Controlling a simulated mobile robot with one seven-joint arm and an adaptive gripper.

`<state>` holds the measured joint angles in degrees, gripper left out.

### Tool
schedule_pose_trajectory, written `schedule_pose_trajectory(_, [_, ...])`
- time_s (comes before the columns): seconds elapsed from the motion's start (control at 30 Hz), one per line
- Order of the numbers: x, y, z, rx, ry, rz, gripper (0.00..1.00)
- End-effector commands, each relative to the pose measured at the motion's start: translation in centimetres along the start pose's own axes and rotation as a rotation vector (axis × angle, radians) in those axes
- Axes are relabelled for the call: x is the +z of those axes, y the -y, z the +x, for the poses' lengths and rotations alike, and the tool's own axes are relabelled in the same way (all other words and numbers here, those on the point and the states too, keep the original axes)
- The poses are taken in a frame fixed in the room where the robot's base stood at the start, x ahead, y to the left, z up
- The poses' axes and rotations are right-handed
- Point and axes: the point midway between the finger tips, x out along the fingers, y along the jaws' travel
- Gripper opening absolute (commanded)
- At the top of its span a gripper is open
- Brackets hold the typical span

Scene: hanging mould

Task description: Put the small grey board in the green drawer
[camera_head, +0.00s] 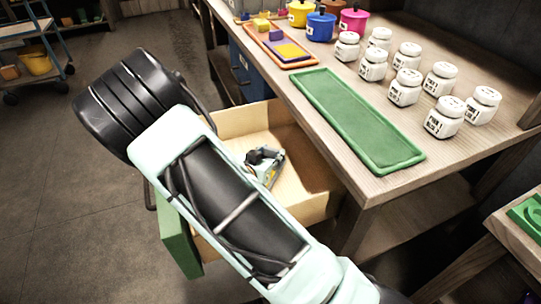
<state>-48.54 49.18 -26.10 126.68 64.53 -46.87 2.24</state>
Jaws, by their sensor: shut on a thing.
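The green drawer (180,238) is pulled open below the workbench, its green front at the lower left and its pale wooden inside showing. My gripper (267,168) shows in part over the inside of the drawer, past my forearm, which hides much of it and part of the drawer. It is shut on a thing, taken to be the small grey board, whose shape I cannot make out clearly. I cannot tell whether that thing touches the drawer floor. No other grey board shows on the bench.
On the workbench are a long green tray (352,115), several white jars (405,87), an orange tray (262,38) with coloured blocks, and yellow (301,13), blue (321,27) and pink (353,21) pots. The bench edge overhangs the drawer's right side. A cart (30,30) stands far left.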

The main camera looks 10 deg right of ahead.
Motion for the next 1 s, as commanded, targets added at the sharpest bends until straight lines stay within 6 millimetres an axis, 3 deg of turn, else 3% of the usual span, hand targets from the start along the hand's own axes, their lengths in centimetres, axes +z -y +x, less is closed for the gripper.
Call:
schedule_pose_trajectory(0.3, [0.2, 0.0, 0.1, 0.0, -0.001, 0.001, 0.07])
schedule_pose_trajectory(0.33, [0.1, 0.0, 0.1, -0.001, -0.001, 0.001, 0.38])
schedule_pose_trajectory(0.47, [0.1, 0.0, 0.1, -0.001, 0.0, 0.001, 0.52])
schedule_pose_trajectory(0.8, [-0.3, 0.0, -0.1, -0.001, 0.0, 0.001, 0.52])
schedule_pose_trajectory(1.0, [-0.5, 0.1, -3.3, -0.003, 0.001, -0.001, 0.52])
